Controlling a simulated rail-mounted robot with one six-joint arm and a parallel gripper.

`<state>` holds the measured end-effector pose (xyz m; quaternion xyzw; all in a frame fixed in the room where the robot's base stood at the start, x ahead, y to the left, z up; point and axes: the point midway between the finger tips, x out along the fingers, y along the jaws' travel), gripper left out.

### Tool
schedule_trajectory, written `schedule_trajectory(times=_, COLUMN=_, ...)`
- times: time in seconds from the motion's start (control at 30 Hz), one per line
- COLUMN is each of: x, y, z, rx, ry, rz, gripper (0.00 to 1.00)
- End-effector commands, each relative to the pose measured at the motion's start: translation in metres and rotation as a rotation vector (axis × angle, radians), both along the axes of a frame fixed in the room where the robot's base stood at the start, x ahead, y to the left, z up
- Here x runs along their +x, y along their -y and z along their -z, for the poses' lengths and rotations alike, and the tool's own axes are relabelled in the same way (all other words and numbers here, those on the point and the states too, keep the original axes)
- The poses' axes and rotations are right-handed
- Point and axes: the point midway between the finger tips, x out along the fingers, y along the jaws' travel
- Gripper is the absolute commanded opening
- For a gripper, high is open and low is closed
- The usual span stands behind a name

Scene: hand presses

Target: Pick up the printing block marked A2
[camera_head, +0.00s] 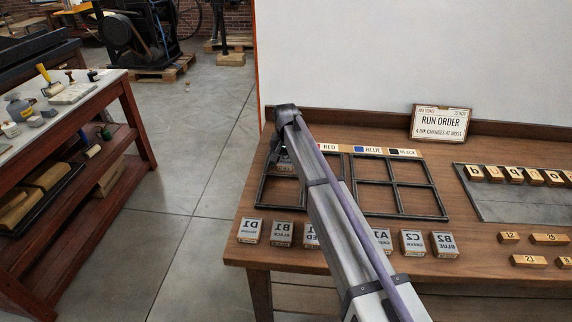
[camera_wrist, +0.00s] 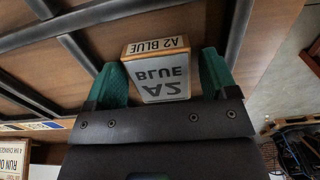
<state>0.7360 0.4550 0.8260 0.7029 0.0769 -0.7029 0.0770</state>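The printing block marked A2 BLUE (camera_wrist: 160,78) shows in the wrist view, wood-sided with a grey face. In the head view my gripper (camera_head: 283,160) is over the left black frame (camera_head: 262,190), partly hidden by my arm. The block's height above the frame cannot be told.
Blocks D1 (camera_head: 249,230), B1 (camera_head: 282,233), A1 (camera_head: 381,240), C2 (camera_head: 412,243) and B2 (camera_head: 444,245) line the table's front; another is partly behind my arm. A second frame (camera_head: 400,216), a Run Order sign (camera_head: 440,122) and numbered pieces (camera_head: 529,261) lie to the right.

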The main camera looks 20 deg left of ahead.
Motion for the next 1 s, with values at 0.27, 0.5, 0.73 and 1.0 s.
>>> schedule_trajectory(times=0.27, x=0.000, y=0.000, z=0.000, rx=0.000, ry=0.000, rz=0.000, gripper=0.52)
schedule_trajectory(times=0.5, x=0.000, y=0.000, z=0.000, rx=0.000, ry=0.000, rz=0.000, gripper=0.34)
schedule_trajectory(times=0.73, x=0.000, y=0.000, z=-0.005, rx=0.000, ry=0.000, rz=0.000, gripper=0.34)
schedule_trajectory(times=1.0, x=0.000, y=0.000, z=-0.060, rx=0.000, ry=0.000, rz=0.000, gripper=0.34)
